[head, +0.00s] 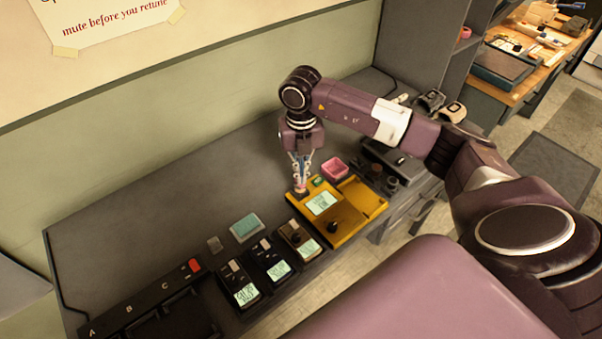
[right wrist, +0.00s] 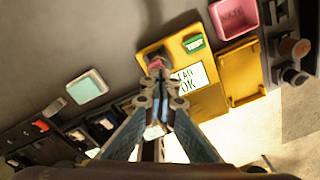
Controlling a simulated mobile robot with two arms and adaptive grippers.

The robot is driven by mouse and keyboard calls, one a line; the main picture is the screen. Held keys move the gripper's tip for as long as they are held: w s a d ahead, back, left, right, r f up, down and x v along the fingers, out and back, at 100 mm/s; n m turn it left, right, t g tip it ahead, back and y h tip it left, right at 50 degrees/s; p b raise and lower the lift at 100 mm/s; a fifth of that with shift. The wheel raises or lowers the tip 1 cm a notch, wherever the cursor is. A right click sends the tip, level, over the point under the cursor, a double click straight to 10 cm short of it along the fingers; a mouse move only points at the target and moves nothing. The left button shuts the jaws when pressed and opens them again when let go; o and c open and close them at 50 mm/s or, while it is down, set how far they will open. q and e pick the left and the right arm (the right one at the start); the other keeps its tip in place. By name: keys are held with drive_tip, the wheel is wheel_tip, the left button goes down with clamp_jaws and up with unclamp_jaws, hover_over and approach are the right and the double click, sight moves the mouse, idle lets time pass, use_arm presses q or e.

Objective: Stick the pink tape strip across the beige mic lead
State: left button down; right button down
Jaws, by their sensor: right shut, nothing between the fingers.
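My right gripper (head: 301,184) is shut and empty. Its fingertips point down at the far left corner of a yellow tester (head: 362,198), and they also show in the right wrist view (right wrist: 157,92). A small pinkish-brown round piece (right wrist: 156,63) sits at that corner, just beyond the fingertips. I cannot tell whether they touch it. The tester has a lit screen reading OK (right wrist: 188,77), a green label (right wrist: 194,43) and a black knob (head: 333,227). I cannot make out a pink tape strip or a beige mic lead in either view. My left gripper is not in view.
A pink open tray (head: 335,168) stands behind the tester. Several dark packs with lit screens (head: 271,262) stand to its left, near a teal-topped box (head: 246,227) and a rack lettered A, B, C (head: 140,310). The grey counter (head: 180,195) is clear at the back left.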

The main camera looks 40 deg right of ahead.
drive_tip(key=shift+r, duration=0.1)
wheel_tip(320, 180, up, 7)
drive_tip(key=p, duration=0.4)
drive_tip(key=shift+p, duration=0.3)
idle(0.7)
